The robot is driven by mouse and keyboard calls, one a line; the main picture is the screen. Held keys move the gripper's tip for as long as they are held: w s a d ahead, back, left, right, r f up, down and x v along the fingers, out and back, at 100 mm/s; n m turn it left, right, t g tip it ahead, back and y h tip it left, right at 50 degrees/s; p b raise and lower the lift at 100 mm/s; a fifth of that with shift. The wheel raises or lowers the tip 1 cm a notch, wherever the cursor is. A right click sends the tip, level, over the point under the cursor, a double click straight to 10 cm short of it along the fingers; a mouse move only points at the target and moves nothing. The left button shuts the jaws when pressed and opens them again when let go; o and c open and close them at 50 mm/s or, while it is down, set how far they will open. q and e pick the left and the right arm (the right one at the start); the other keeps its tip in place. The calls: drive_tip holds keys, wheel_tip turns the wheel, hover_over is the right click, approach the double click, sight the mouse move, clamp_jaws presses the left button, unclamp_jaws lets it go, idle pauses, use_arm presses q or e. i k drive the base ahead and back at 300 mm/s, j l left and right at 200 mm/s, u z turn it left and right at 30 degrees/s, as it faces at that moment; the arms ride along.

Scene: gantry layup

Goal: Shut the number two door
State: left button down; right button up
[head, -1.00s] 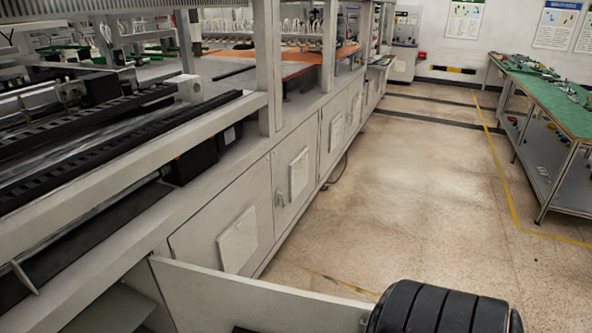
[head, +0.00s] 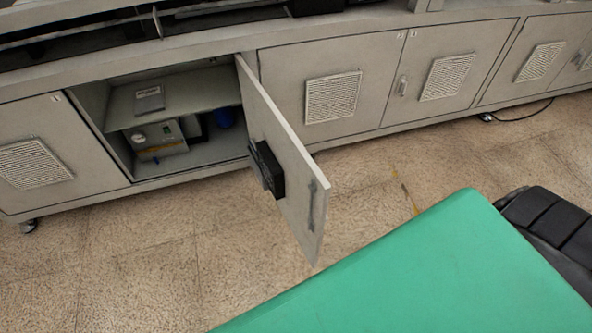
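One grey cabinet door (head: 290,160) stands wide open in the head view, swung out toward me from its hinge at the right side of the opening. A dark box (head: 268,170) is fixed on its face, and a long grey handle (head: 312,205) is near its free edge. I cannot read a number on it. Neither gripper is in view.
Closed vented doors stand left (head: 85,140) and right (head: 285,75) of the opening. Small tags on them are too small to read. A flat green surface (head: 430,270) fills the lower right. Speckled floor (head: 130,260) is clear before the cabinet. A cable (head: 525,115) lies at right.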

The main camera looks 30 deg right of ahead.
sight(287, 169)
drive_tip(key=l+u, duration=0.3)
drive_tip(key=l, duration=0.8)
drive_tip(key=l+u, duration=0.25)
drive_tip(key=l, duration=0.9)
